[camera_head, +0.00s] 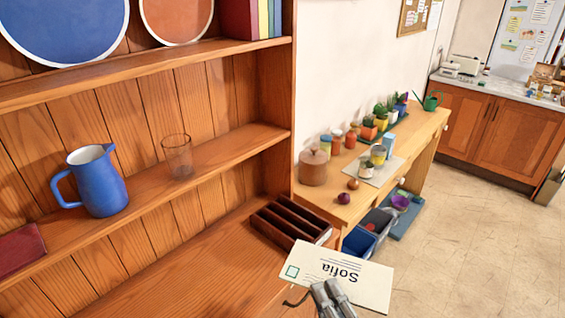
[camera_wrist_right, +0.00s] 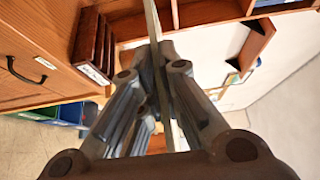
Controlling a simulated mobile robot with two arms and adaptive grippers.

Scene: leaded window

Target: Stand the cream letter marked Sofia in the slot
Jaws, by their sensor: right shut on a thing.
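The cream letter (camera_head: 372,282) is marked Sofia, and its writing appears upside down in the head view. My right gripper (camera_head: 330,293) is shut on one long edge of it and holds it up in front of the dresser. In the right wrist view the letter (camera_wrist_right: 153,22) shows edge-on between the fingers of the right gripper (camera_wrist_right: 160,62). A dark wooden rack with several slots (camera_head: 281,234) stands on the dresser's lower board, just behind the letter. It also shows in the right wrist view (camera_wrist_right: 88,38), left of the letter. My left gripper is not in view.
The dresser's middle shelf (camera_head: 232,148) holds a blue jug (camera_head: 98,180), a clear glass (camera_head: 178,157) and a dark red box (camera_head: 20,249). Its lower board (camera_head: 185,270) is clear left of the rack. A side table (camera_head: 420,135) with pots and jars stands to the right.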

